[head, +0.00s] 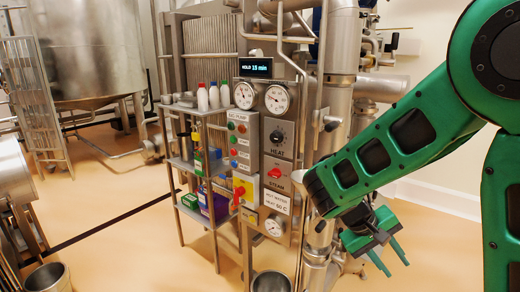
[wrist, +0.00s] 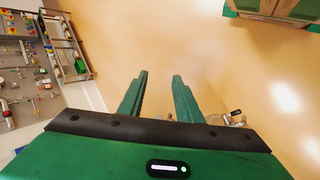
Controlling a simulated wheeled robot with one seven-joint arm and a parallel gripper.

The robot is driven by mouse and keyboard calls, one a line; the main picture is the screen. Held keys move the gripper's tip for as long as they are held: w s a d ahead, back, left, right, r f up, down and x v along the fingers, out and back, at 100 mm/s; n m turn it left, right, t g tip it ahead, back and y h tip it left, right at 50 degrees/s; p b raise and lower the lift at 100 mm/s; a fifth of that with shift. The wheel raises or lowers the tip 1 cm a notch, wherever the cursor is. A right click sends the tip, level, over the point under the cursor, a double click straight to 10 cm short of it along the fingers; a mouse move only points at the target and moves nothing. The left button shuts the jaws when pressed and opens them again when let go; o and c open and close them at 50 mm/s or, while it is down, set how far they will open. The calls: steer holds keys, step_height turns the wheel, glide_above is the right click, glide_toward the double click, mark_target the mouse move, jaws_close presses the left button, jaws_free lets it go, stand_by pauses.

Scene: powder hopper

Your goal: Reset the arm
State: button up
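My gripper (head: 391,262) hangs at the end of my green arm, on the right side of the head view. Its two green fingers point down and stand apart. In the wrist view the fingers of my gripper (wrist: 159,80) also show a clear gap with nothing between them, only tan floor behind. The gripper is in front of and to the right of the control panel's lower part, touching nothing that I can see.
A control panel (head: 244,145) with gauges, knobs and a display stands mid-view among steel pipes. A shelf cart (head: 193,205) with bottles and boxes is left of it. A large steel tank (head: 90,50) is behind left. A metal bucket (head: 48,278) is lower left. Floor right of the gripper is clear.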

steer(key=s+d+r+m+y, duration=0.2)
steer(key=s+d+m+y, duration=0.1)
steer(key=s, duration=0.7)
steer(key=s+d+r+m+y, duration=0.2)
steer(key=s+d+m+y, duration=0.2)
steer(key=s, duration=0.6)
steer(key=shift+d+r+t+y, duration=0.3)
steer(key=shift+d+r+y, duration=0.1)
steer(key=shift+d, duration=0.25)
